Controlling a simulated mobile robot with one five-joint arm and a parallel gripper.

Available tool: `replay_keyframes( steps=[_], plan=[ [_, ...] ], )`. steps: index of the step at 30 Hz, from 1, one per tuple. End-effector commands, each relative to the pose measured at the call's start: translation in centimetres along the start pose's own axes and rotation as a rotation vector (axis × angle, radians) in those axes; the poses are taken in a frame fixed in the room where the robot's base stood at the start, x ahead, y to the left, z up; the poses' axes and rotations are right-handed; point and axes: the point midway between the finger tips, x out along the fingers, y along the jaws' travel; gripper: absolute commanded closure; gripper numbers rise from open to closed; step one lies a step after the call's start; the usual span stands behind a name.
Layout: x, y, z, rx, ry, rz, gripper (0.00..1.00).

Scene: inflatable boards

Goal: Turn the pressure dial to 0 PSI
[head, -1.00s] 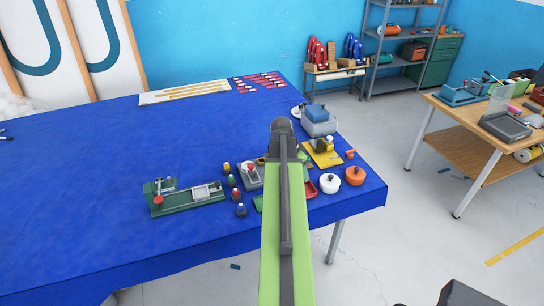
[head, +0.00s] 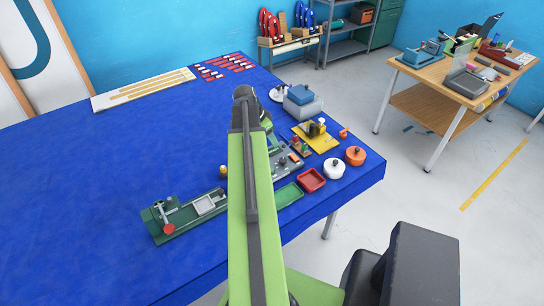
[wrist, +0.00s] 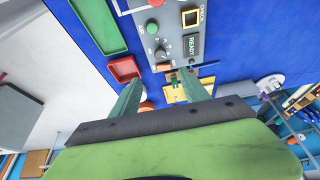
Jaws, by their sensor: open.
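The pressure dial (wrist: 161,52) shows in the wrist view as a dark round knob with pale scale marks around it. It is on a grey control panel (wrist: 176,40), below a green button (wrist: 152,27). The pointer's reading is too small to tell. My gripper (wrist: 159,76) is open and empty. Its two green fingers point toward the panel, with the dial just beyond the fingertips in the picture and no contact visible. In the head view the panel (head: 291,164) is partly hidden by my arm, and the dial cannot be made out.
A red tray (head: 311,180) and a green tray (head: 287,195) lie near the panel. A white round pot (head: 334,169), an orange one (head: 355,156) and a yellow board (head: 316,138) are to the right. The blue table (head: 130,150) is clear at left.

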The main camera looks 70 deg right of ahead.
Motion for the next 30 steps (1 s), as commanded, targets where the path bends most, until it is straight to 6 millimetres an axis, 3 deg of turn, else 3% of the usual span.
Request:
replay_keyframes(
  steps=[8, 27, 30],
  plan=[
    [1.9, -0.2, 0.3, -0.002, 0.0, -0.001, 0.47],
    [15.7, -0.2, 0.5, -0.001, 0.0, -0.001, 0.47],
    [17.1, -0.1, 0.4, -0.001, -0.001, -0.001, 0.47]
  ],
)
